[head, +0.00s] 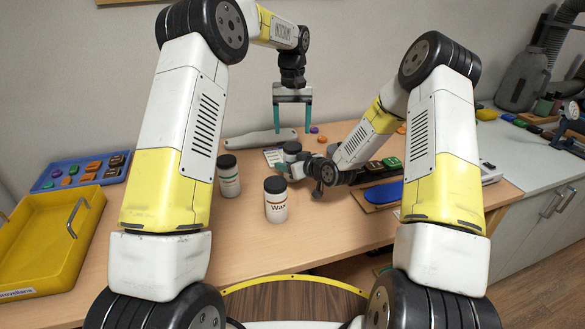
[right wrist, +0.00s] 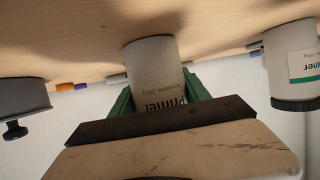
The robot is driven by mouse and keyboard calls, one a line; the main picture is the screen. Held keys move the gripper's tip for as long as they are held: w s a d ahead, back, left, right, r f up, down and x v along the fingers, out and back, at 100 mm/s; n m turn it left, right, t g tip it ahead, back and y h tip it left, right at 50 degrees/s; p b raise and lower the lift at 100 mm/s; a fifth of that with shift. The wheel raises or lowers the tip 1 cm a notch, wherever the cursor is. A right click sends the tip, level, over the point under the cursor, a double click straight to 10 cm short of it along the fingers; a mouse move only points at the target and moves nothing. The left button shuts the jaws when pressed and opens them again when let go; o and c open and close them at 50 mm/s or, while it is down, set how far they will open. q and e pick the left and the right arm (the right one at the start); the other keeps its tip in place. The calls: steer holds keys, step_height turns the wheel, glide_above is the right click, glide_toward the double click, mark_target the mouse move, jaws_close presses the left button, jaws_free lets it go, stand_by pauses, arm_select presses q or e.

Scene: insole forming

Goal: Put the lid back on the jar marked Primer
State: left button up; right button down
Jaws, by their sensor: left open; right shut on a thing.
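The Primer jar (right wrist: 152,62) is white and stands on the table; its name shows upside down in the right wrist view. My right gripper (right wrist: 155,92) is shut around its body, with a green finger on each side. In the head view the jar (head: 291,156) shows behind my right gripper (head: 283,167), with a dark top. I cannot tell whether that is a lid or the open mouth. In the wrist view its top is hidden by the gripper. My left gripper (head: 293,116) is open and empty, pointing down above the back of the table. I cannot make out a loose lid.
A dark-lidded Wax jar (head: 276,205) stands in front, and another lidded jar (head: 228,178) at left. A grey flat tool (head: 262,139) lies behind. A yellow tray (head: 85,235) and a blue tray (head: 45,184) are at left. A blue pad (head: 382,193) is at right.

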mark_target(292, 146)
arm_select(q)
step_height(292, 146, up, 2)
steer(key=n, duration=0.3)
steer(key=shift+r, duration=0.15)
steer(key=shift+f, duration=4.05)
steer(key=c, duration=1.5)
steer(key=shift+o, duration=0.2)
steer(key=m, duration=0.2)
steer(key=shift+m, duration=0.4)
